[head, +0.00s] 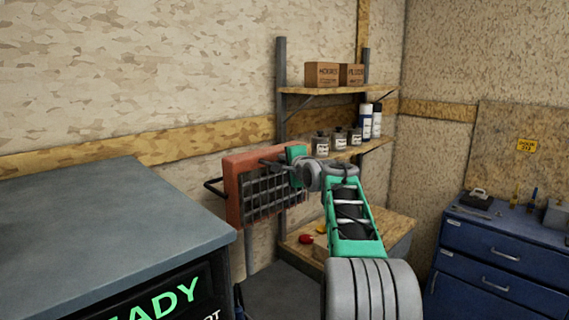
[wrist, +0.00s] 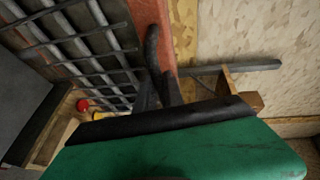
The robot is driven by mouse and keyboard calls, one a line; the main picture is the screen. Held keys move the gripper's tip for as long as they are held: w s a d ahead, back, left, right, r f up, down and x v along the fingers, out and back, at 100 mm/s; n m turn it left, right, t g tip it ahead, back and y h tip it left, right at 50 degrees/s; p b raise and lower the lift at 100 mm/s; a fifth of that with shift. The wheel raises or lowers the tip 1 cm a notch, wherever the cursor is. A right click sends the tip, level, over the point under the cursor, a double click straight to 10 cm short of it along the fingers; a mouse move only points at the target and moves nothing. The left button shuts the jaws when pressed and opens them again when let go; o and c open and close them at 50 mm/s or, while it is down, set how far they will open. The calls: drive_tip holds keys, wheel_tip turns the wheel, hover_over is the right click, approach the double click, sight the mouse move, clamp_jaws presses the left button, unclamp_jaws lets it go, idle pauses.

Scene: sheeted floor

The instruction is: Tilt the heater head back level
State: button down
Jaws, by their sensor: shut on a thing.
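The heater head (head: 233,163) is an orange-red box with a dark wire grille on its front, in the middle of the head view. Its grille (wrist: 85,45) and orange side (wrist: 157,14) fill the upper left of the wrist view. A black side handle (wrist: 152,45) curves out from that side. My gripper (head: 270,165) is at the heater's right part, and in the wrist view its dark fingers (wrist: 158,90) are shut on the handle. My green wrist hides part of the grip. The heater's exact tilt is hard to judge.
A grey-topped cabinet (head: 90,210) stands at the near left. Wall shelves (head: 335,90) behind hold boxes (head: 335,74), jars (head: 340,138) and spray cans (head: 367,122). A blue drawer chest (head: 495,255) with tools stands at the right. A red object (head: 306,239) lies on the low shelf.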

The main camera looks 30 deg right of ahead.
drive_tip(key=shift+a+r, duration=0.1)
drive_tip(key=shift+r, duration=0.1)
drive_tip(key=c, duration=1.6)
unclamp_jaws()
drive_tip(key=shift+w, duration=0.1)
drive_tip(key=shift+o, duration=0.7)
drive_tip(key=shift+f, duration=0.1)
drive_tip(key=d+b+v, duration=0.1)
drive_tip(key=b+v, duration=0.2)
drive_tip(key=v, duration=0.4)
drive_tip(key=shift+s+a, duration=0.45)
